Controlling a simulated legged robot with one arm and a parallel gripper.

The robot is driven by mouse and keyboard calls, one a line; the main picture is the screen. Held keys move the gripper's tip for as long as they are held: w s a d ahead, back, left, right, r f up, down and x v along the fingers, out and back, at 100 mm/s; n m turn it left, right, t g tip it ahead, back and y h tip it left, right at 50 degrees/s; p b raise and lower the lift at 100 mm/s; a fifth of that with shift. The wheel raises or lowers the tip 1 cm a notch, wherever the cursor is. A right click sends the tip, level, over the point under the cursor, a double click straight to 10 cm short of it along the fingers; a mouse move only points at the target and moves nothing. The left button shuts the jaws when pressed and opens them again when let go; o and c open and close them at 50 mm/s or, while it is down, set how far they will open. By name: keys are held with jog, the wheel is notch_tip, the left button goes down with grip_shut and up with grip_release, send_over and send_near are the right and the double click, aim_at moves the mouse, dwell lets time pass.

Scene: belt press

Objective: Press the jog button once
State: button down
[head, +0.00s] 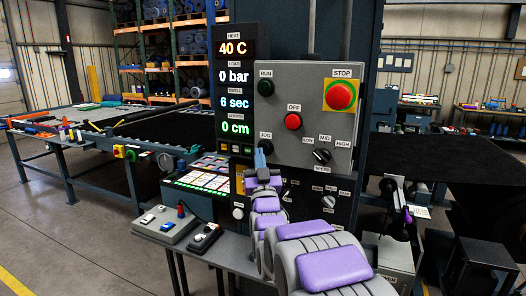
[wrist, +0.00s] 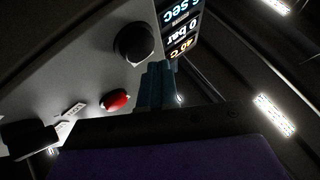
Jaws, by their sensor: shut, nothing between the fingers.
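The jog button (head: 265,147) is on the lower left of the grey control panel (head: 290,80), under its JOG label, and is mostly hidden behind my fingertips in the head view. In the wrist view, the dark round button (wrist: 133,43) appears to be the jog button. My gripper (head: 260,159) is shut and empty in front of the panel's lower left corner. Its blue fingers (wrist: 160,86) show just beside the dark button in the wrist view. I cannot tell whether they touch it.
The red OFF button (head: 293,121), green RUN button (head: 265,88), red STOP button (head: 341,96) and speed knob (head: 321,156) share the panel. The display (head: 233,85) stands to its left. A grey box with switches (head: 165,222) sits at lower left.

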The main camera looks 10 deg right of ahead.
jog(key=s+a, duration=0.1)
jog(key=s, duration=0.1)
jog(key=s+a, duration=0.1)
jog(key=shift+s+a+b, duration=0.35)
jog(key=shift+a, duration=0.05)
dwell(0.5)
